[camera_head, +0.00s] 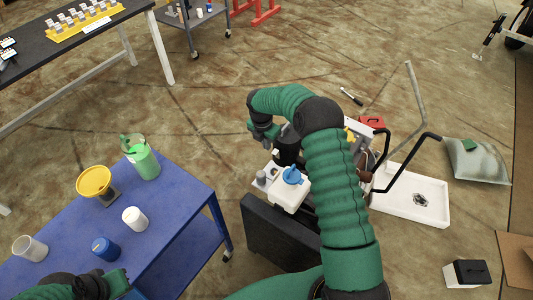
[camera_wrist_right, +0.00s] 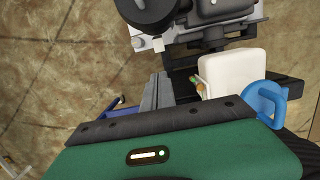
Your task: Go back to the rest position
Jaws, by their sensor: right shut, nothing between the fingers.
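My right arm comes up from the bottom of the head view and bends at its dark elbow. My right gripper (camera_head: 266,134) hangs over the light tower's near end. In the right wrist view its fingers (camera_wrist_right: 160,90) are closed together with nothing between them. They are beside a white tank and a blue cap (camera_wrist_right: 264,104), apart from the cap. The blue cap (camera_head: 292,176) sits on the white tank (camera_head: 287,196) in the head view. My left gripper (camera_head: 117,284) is at the bottom left by the blue table's edge; its fingers are not clear. My arm hides part of the machine.
The blue table (camera_head: 185,196) carries a green jug (camera_head: 143,160), a yellow funnel (camera_head: 94,182), a white bottle (camera_head: 135,218), a blue can (camera_head: 105,248) and a pale cup (camera_head: 31,248). A black panel (camera_head: 277,236) and a white tray (camera_head: 420,190) flank the machine. Open floor lies behind.

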